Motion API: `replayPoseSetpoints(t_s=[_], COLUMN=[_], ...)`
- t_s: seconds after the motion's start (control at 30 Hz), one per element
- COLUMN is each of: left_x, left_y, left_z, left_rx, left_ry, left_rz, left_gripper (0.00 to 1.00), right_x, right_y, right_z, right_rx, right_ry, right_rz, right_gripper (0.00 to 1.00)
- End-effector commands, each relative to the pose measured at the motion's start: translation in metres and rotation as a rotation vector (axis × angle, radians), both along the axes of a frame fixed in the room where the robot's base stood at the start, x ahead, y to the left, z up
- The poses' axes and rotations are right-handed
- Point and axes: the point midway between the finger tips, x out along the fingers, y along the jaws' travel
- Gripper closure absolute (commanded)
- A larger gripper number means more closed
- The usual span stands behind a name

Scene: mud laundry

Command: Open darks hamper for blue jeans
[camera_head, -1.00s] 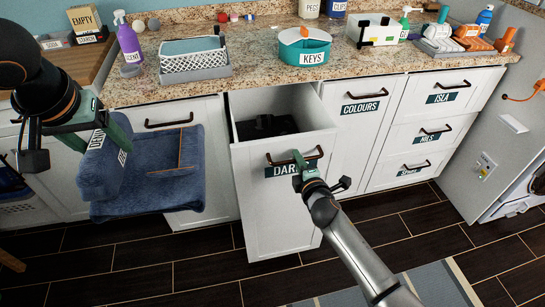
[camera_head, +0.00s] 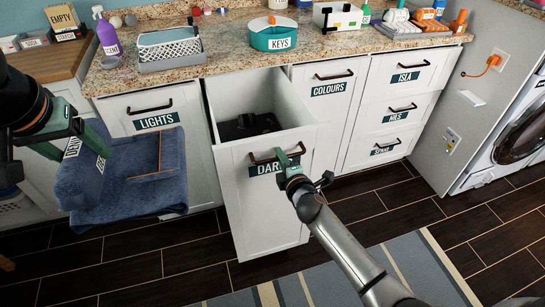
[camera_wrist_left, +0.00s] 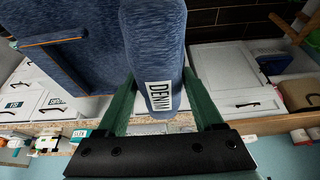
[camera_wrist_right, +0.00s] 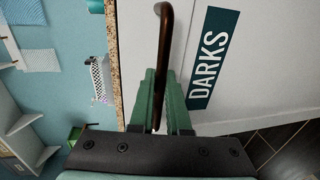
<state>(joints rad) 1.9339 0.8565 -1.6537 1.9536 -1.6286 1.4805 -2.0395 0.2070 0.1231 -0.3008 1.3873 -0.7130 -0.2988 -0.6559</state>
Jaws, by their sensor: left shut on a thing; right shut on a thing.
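The darks hamper (camera_head: 262,205) is a white pull-out drawer, standing open with dark clothing (camera_head: 245,126) inside. Its "DARKS" label is partly covered in the head view and reads clearly in the right wrist view (camera_wrist_right: 213,58). My right gripper (camera_head: 287,160) is shut on the hamper's bronze handle (camera_wrist_right: 163,30). My left gripper (camera_head: 92,140) is shut on the blue jeans (camera_head: 135,185), which hang at the left, in front of the lights hamper. A white "DENIM" tag (camera_wrist_left: 160,95) shows on the roll between the left fingers.
The lights hamper (camera_head: 155,122) and colours hamper (camera_head: 328,90) are shut on either side. The granite counter (camera_head: 222,65) above holds a basket, a teal keys tub (camera_head: 275,38) and a purple bottle (camera_head: 107,36). A striped rug (camera_head: 400,270) lies on the dark floor.

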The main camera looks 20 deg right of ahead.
Motion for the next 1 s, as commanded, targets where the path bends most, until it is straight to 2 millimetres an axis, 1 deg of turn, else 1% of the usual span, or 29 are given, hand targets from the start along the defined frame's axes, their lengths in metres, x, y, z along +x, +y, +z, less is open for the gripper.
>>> replayPoseSetpoints(t_s=[0.2,0.23,0.4,0.5,0.73,0.83,0.97,1.0], left_x=[0.001,0.001,0.001,0.001,0.001,0.001,0.001,0.001], left_y=[0.0,0.0,0.0,0.0,0.0,0.0,0.0,0.0], left_z=[0.002,0.002,0.002,0.002,0.002,0.003,0.007,0.009], left_rx=[-0.002,-0.002,-0.002,-0.002,-0.002,-0.002,-0.002,-0.002], left_ry=[-0.004,-0.004,-0.004,-0.004,-0.004,-0.005,-0.005,-0.005], left_rz=[0.0,0.0,0.0,0.0,0.0,0.0,0.0,0.0], left_gripper=[1.0,1.0,1.0,1.0,1.0,1.0,1.0,1.0], right_x=[0.0,0.0,0.0,0.0,0.0,-0.004,-0.018,-0.024], right_y=[-0.001,-0.001,-0.001,-0.001,0.0,0.0,-0.001,-0.001], right_z=[-0.001,-0.001,-0.001,0.0,0.0,0.002,0.004,0.006], right_rx=[-0.002,-0.002,-0.001,-0.001,-0.001,-0.001,-0.001,-0.001], right_ry=[0.003,0.003,0.002,0.001,0.0,0.0,0.002,0.002], right_rz=[-0.003,-0.003,-0.002,-0.002,-0.001,0.0,-0.001,0.0], right_gripper=[1.0,0.84,0.65,0.56,0.56,0.56,0.56,0.56])
